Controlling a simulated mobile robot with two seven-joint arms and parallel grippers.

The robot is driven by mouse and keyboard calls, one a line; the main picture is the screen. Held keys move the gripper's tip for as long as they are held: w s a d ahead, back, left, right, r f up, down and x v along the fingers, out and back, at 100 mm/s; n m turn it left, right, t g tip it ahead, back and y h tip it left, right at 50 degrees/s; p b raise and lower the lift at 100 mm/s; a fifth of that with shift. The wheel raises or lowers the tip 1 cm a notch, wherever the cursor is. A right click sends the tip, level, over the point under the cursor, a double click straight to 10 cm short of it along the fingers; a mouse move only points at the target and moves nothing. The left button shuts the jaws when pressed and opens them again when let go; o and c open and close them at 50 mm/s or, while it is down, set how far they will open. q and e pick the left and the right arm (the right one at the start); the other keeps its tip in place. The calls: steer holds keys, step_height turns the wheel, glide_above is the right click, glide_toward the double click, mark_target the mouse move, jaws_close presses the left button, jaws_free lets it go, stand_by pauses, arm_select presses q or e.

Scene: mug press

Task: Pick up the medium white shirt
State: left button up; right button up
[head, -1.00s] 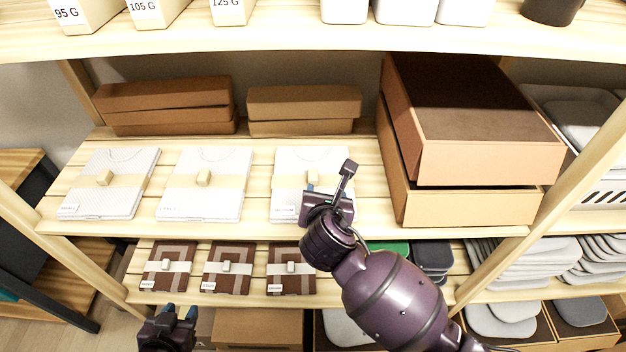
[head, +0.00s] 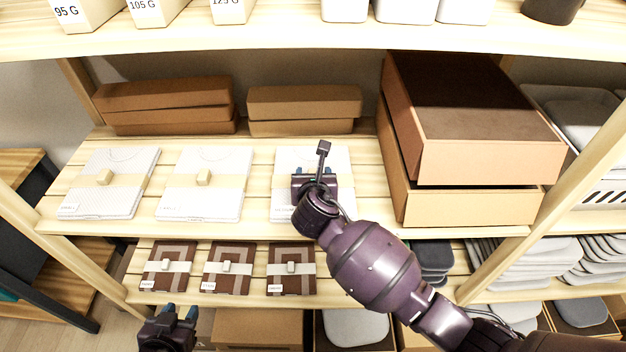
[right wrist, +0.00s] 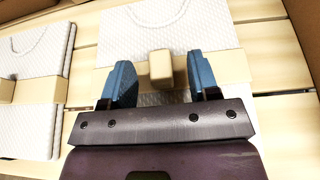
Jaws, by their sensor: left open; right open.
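Three folded white shirts lie in a row on the middle shelf: a left one (head: 125,165), a middle one (head: 222,172) and a right one (head: 340,165). Each has a tan band with a small block on it. Their size labels are too small to read. My right gripper (head: 312,174) is open over the right shirt and partly hides it. In the right wrist view its blue fingers (right wrist: 161,80) stand on either side of the right shirt's tan block (right wrist: 160,67), apart from it. My left gripper (head: 180,312) is open and empty at the lower left, below the shelf.
Brown boxes (head: 305,102) stand behind the shirts. Brown banded packs (head: 228,282) lie on the shelf below. The upper shelf (head: 270,40) overhangs the row.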

steer(key=shift+x, duration=1.4)
steer(key=shift+f, duration=0.1)
jaws_close()
